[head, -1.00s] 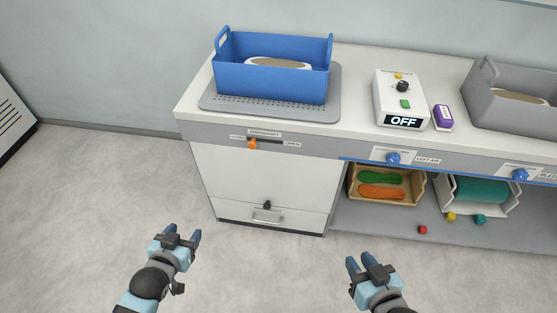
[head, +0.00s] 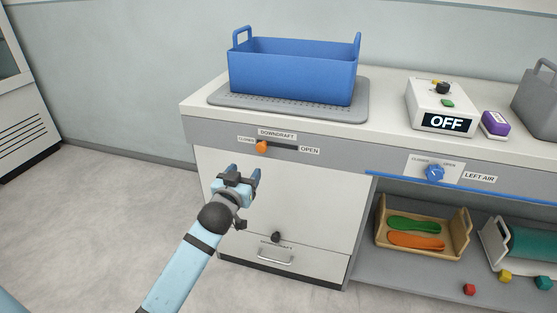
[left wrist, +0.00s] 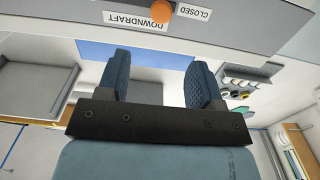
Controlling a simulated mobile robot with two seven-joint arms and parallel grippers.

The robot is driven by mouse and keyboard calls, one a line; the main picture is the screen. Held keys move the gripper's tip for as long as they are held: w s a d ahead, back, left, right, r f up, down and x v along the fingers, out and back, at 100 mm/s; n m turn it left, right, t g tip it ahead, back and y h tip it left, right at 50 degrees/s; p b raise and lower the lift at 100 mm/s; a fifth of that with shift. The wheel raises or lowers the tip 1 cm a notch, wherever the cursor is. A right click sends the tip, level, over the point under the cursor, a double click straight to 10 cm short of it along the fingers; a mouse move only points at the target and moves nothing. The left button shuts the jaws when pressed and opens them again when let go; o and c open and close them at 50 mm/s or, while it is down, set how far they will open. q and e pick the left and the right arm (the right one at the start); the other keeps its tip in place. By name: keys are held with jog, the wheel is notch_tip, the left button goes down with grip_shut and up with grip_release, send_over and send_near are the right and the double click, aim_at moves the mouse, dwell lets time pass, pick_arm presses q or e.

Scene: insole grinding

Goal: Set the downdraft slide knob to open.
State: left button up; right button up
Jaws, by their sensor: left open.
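The orange downdraft slide knob (head: 262,147) sits at the left, CLOSED end of its dark slot (head: 285,148) on the cabinet's front rail. The OPEN label (head: 310,150) is at the slot's right end. The knob also shows at the top of the left wrist view (left wrist: 162,10), beside the upside-down DOWNDRAFT and CLOSED labels. My left gripper (head: 240,175) is open and empty, below the knob and apart from it. Its two blue fingers (left wrist: 160,85) stand apart in the left wrist view. My right gripper is out of view.
A blue bin (head: 292,72) stands on a perforated grey plate (head: 225,97) above the knob. Right of it are a control box reading OFF (head: 440,118) and a blue LEFT AIR knob (head: 434,173). A drawer handle (head: 275,257) is lower on the cabinet. Floor at left is free.

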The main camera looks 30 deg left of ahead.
aim_at(261, 148)
pick_arm(q)
jog(key=b+x, duration=0.4)
jog(key=x, duration=0.9)
jog(key=shift+w, duration=0.3)
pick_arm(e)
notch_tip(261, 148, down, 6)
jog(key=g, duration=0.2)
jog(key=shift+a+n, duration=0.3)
